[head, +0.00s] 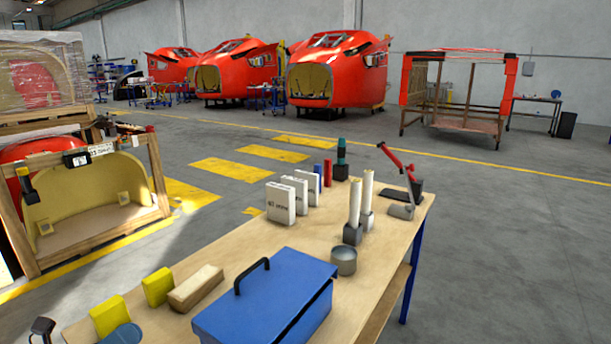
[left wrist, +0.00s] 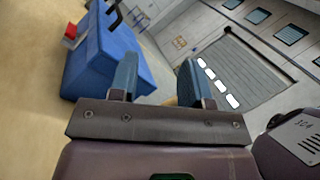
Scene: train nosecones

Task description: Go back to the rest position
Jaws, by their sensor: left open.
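My left gripper (head: 82,332) is only partly in view at the bottom left corner of the head view, low by the near end of the wooden table (head: 240,240). In the left wrist view its two blue-grey fingers (left wrist: 158,80) stand apart with nothing between them. The blue toolbox (head: 265,300) with a dark handle is to the right of the gripper, and it also shows beyond the left finger in the left wrist view (left wrist: 95,60). My right gripper is in neither view.
Two yellow blocks (head: 157,287) and a wooden block (head: 195,288) lie left of the toolbox. White boxes (head: 280,203), white tubes (head: 354,203), a grey tin (head: 344,261) and a red-armed tool (head: 395,165) stand farther back. A wooden crate (head: 155,170) stands left on the floor.

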